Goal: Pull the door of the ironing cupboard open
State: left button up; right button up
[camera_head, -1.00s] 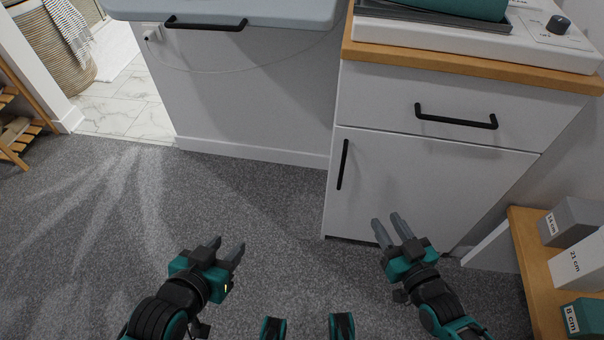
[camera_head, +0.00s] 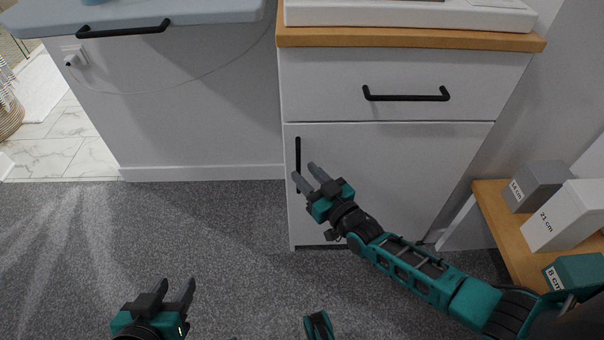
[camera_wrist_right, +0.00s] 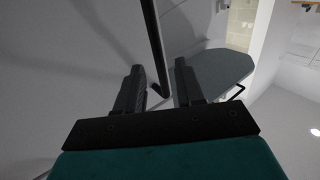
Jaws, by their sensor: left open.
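The white cupboard door (camera_head: 390,165) is closed below a drawer, with a black vertical bar handle (camera_head: 298,152) at its left edge. My right gripper (camera_head: 304,171) is open at the handle's lower half, its fingers overlapping the bar in the head view. In the right wrist view, the handle (camera_wrist_right: 155,45) runs down between the two spread fingers (camera_wrist_right: 158,72), its end showing in the gap. Whether the fingertips reach around the bar is unclear; they are not closed on it. My left gripper (camera_head: 176,287) is open and empty above the carpet, lower left.
The drawer above has a black horizontal handle (camera_head: 405,97). A wooden shelf (camera_head: 492,212) with labelled boxes (camera_head: 568,215) stands at right. A white panel with a cable (camera_head: 190,75) is left of the cupboard. The grey carpet (camera_head: 220,240) in front is clear.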

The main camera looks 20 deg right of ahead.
jog(key=shift+x, duration=1.2)
jog(key=shift+c, duration=0.4)
grip_shut()
